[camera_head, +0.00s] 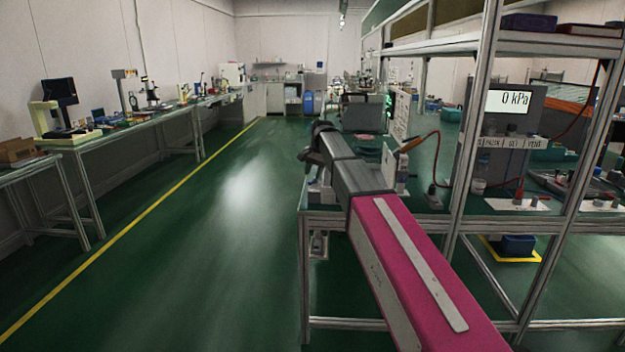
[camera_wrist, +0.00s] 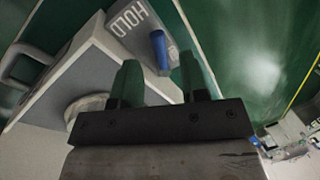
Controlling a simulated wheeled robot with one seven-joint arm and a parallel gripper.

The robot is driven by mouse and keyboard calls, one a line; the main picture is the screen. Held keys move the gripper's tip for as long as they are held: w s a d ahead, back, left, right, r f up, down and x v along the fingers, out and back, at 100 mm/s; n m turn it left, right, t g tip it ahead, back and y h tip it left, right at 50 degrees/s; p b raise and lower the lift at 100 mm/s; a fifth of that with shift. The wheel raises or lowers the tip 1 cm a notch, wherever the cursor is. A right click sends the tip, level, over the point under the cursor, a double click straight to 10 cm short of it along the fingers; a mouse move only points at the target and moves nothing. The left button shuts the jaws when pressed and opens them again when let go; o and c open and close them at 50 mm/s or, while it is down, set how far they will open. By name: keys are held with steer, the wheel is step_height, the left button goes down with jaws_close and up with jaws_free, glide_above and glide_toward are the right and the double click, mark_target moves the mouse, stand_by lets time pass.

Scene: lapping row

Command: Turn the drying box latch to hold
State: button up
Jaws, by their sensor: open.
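In the wrist view, a grey plate (camera_wrist: 140,27) with the word HOLD sits at the edge of a pale grey box (camera_wrist: 62,85), which I take to be the drying box. A blue latch lever (camera_wrist: 159,50) stands by the lettering. My gripper (camera_wrist: 160,72) is open, with its two green fingers apart. The lever shows between and just beyond the fingertips; I cannot tell whether they touch it. In the head view my arm covers most of this spot.
A round pale knob (camera_wrist: 86,108) and a grey handle (camera_wrist: 22,62) are on the box near my gripper. In the head view, a metal shelf frame (camera_head: 470,130) and a 0 kPa display (camera_head: 508,101) stand right of my arm. The green floor at left is clear.

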mark_target(312, 181)
steer(key=shift+w+a+f, duration=0.1)
steer(key=shift+a+f, duration=0.05)
steer(key=shift+f, duration=0.6)
steer(key=shift+a+f, duration=0.15)
steer(key=shift+f, duration=0.6)
jaws_close()
steer(key=shift+d, duration=0.1)
steer(key=shift+d+n+g, duration=0.2)
steer(key=shift+d+n, duration=0.15)
steer(key=shift+n, duration=0.85)
steer(key=shift+d+n+g, duration=0.2)
steer(key=shift+d+n, duration=0.15)
steer(key=shift+n, duration=0.85)
jaws_free()
